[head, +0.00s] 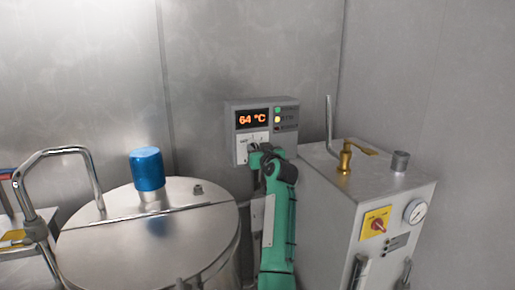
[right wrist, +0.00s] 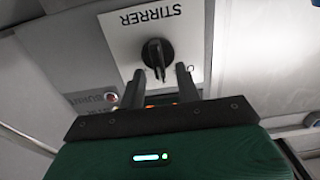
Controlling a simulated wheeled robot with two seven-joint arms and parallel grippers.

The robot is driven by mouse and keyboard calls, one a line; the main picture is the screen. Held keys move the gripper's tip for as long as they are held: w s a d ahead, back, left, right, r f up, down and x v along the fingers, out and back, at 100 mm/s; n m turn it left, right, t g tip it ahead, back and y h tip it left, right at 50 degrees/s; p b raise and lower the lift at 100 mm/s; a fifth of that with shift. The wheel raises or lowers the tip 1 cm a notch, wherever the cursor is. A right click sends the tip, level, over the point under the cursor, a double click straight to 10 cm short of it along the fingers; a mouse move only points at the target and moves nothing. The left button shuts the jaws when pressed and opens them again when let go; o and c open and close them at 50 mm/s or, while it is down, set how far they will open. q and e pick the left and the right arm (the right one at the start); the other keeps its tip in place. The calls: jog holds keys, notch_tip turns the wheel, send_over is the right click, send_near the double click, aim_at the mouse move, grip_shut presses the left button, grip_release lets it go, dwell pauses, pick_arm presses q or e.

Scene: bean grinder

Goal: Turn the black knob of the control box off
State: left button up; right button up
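The control box (head: 285,138) is a grey box on the back wall with an orange 64 °C display. Its black knob (right wrist: 157,50) shows in the right wrist view on a white plate marked STIRRER; the knob's bar stands roughly upright in that view. My right gripper (right wrist: 161,70) is open, its two dark fingers on either side of the knob's lower end, with gaps visible between fingers and knob. In the head view my right gripper (head: 258,152) is at the box's lower front and mostly hides the knob. My left gripper is not in view.
A steel vessel with a round lid (head: 150,240) and a blue cap (head: 147,169) stands at left. A grey machine (head: 325,205) with a brass valve, gauge (head: 417,212) and red switch on a yellow plate (head: 376,223) stands close to the right of my right arm.

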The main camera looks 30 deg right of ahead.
grip_shut()
jog(key=shift+n, duration=0.3)
jog(key=shift+a+n, duration=0.1)
jog(key=shift+n, duration=0.5)
jog(key=shift+w+a+n, duration=0.1)
jog(key=shift+a+n, duration=0.05)
jog(key=shift+n, duration=1.05)
jog(key=n, duration=0.1)
jog(key=n+p, duration=0.1)
jog(key=n, duration=0.2)
jog(key=shift+w+a+f+n+p, duration=0.1)
jog(key=shift+a+f+n+p, duration=0.2)
jog(key=shift+a+n, duration=0.1)
